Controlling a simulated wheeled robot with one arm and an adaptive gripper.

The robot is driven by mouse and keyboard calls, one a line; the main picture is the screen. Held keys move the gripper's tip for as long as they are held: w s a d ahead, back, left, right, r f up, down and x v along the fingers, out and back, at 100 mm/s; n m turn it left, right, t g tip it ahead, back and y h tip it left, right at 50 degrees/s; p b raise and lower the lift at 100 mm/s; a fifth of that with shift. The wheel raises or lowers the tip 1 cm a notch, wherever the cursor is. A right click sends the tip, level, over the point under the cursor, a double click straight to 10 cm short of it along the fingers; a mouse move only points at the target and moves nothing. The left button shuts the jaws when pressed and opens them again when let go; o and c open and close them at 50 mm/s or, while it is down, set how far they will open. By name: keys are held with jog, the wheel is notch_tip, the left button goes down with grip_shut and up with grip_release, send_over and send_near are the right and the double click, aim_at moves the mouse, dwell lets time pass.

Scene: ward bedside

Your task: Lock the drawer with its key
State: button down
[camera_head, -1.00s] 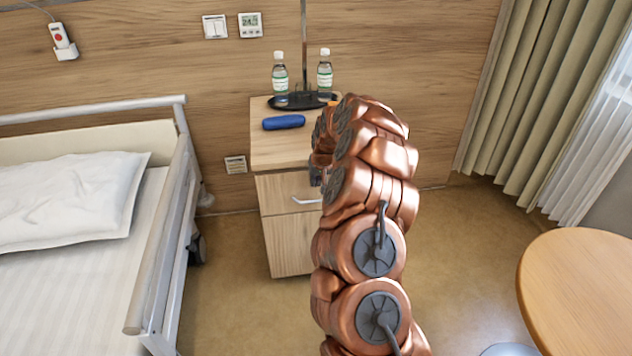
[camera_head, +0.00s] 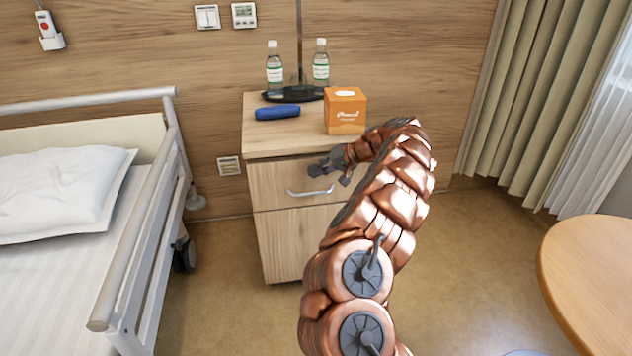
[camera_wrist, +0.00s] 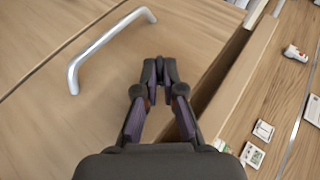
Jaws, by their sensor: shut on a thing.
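The drawer (camera_head: 272,184) is the upper front of the wooden bedside cabinet; it looks closed in the head view. Its silver bow handle (camera_head: 310,192) also shows in the wrist view (camera_wrist: 108,45). My gripper (camera_head: 322,171) is at the upper right part of the drawer front, above and right of the handle. In the wrist view my gripper (camera_wrist: 160,72) has its fingertips close together, pointing at the drawer front near its top edge. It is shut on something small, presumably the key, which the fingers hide. The lock is also hidden.
The cabinet top (camera_head: 262,142) holds a blue case (camera_head: 277,112), an orange tissue box (camera_head: 345,110), a dark tray (camera_head: 292,94) and two bottles (camera_head: 274,65). A bed (camera_head: 120,250) stands left, a round table (camera_head: 595,270) right. Floor between is clear.

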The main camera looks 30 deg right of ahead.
jog(key=t+y+b, duration=0.1)
jog(key=f+m+t+y+b, duration=0.1)
jog(key=b, duration=0.1)
jog(key=t+y+b, duration=0.1)
jog(key=y+b, duration=0.1)
jog(key=shift+s+d+f+m, duration=0.1)
jog(key=shift+d+f+m, duration=0.1)
jog(key=shift+f+m, duration=0.1)
jog(key=shift+a+r+m+t+y+b, duration=0.1)
jog(key=shift+m+t+y+b, duration=0.2)
jog(key=shift+t+y+b, duration=0.35)
jog(key=shift+r+y, duration=0.1)
jog(key=shift+y, duration=0.15)
jog(key=c, duration=1.3)
grip_release()
jog(key=v, duration=1.2)
